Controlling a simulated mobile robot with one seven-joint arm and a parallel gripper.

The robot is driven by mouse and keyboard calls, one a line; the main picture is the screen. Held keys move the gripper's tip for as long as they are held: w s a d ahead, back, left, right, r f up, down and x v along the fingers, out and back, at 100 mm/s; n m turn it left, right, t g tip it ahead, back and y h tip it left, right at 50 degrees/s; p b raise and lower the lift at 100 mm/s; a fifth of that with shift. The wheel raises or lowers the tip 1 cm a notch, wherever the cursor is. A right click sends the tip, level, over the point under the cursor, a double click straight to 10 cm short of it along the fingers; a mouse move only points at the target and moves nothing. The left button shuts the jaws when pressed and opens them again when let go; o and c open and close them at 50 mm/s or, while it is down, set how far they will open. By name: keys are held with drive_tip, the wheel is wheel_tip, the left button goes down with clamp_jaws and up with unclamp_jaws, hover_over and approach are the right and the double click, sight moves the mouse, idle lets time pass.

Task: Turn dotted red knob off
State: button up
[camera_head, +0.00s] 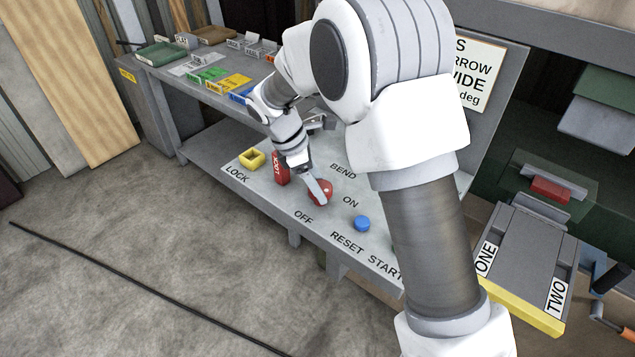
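The red knob (325,188) sits on the sloped grey panel (268,196), between the printed words OFF and ON. A small pale mark shows on it; my gripper covers part of it. My gripper (318,190) reaches down to the knob from the upper left, with a finger in front of the knob's left side. I cannot tell whether the fingers touch the knob or how far apart they are. The knob's exact pointing direction is also unclear.
A blue button (362,223) is to the right, near RESET. Colored cards (228,84) and a green tray (162,53) lie on the bench behind. My arm hides the panel's right part.

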drive_tip(key=c, duration=0.7)
drive_tip(key=shift+o, duration=0.2)
drive_tip(key=shift+m, duration=0.3)
drive_tip(key=m+g+p, duration=0.1)
drive_tip(key=m+p, duration=0.1)
drive_tip(key=m, duration=0.1)
drive_tip(key=shift+w+r+m+g, duration=0.1)
drive_tip(key=shift+w+m+g, duration=0.05)
drive_tip(key=shift+m+g, duration=0.25)
drive_tip(key=m+g+y+p, duration=0.1)
drive_tip(key=m, duration=0.3)
drive_tip(key=shift+w, duration=0.1)
drive_tip(key=m, duration=0.2)
drive_tip(key=m+g+y, duration=0.1)
drive_tip(key=m, duration=0.2)
drive_tip(key=shift+w+d+g+p, duration=0.1)
drive_tip(key=shift+d+g+p, duration=0.05)
drive_tip(key=shift+g+p, duration=0.2)
drive_tip(key=shift+d+m+g+y, duration=0.15)
drive_tip(key=shift+m+y, duration=0.35)
drive_tip(key=shift+m, duration=0.6)
drive_tip(key=shift+a+m+g+y, duration=0.1)
drive_tip(key=shift+m+y, duration=0.4)
drive_tip(key=shift+m, duration=0.6)
